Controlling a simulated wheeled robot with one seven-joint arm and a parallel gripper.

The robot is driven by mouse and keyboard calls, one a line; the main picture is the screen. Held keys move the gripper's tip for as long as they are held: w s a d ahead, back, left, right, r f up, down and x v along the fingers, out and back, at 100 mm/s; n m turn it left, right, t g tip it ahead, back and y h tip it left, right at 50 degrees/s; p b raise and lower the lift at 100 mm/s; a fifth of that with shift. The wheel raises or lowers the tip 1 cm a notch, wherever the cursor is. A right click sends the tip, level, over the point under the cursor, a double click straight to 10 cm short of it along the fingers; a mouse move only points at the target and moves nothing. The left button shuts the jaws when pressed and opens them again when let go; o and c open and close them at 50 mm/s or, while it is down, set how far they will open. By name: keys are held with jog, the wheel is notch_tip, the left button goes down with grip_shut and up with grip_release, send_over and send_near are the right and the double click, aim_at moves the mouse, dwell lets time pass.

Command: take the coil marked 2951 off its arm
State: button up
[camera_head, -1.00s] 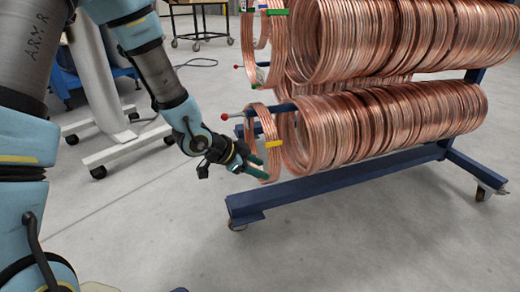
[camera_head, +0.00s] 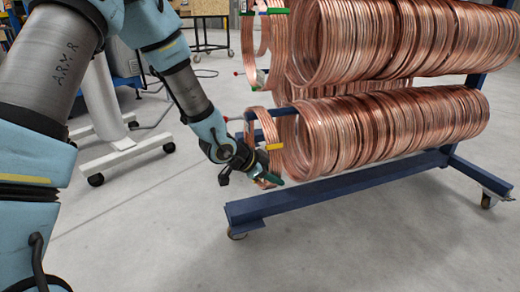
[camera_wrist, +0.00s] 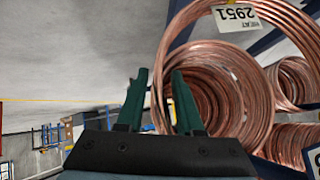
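The coil marked 2951 (camera_wrist: 172,38) is a copper ring whose white number tag (camera_wrist: 235,13) shows at the top of the wrist view. In the head view a thin front coil (camera_head: 253,131) with a yellow tag (camera_head: 275,147) hangs at the near end of the lower blue arm (camera_head: 284,110). My gripper (camera_head: 272,181) is at the lower rim of this front coil. In the wrist view its two green fingers (camera_wrist: 160,75) are apart, with copper rim showing between them. I cannot tell whether they touch it. The fingertips partly hide the rim.
Thick rows of copper coils (camera_head: 400,125) fill the blue rack behind and to the right. Other thin coils (camera_head: 256,45) hang above. The rack's blue base (camera_head: 340,188) stands on castors close below my gripper. The grey floor (camera_head: 330,245) in front is clear.

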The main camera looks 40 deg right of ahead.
grip_shut()
jog(key=shift+d+r, duration=0.1)
dwell(1.0)
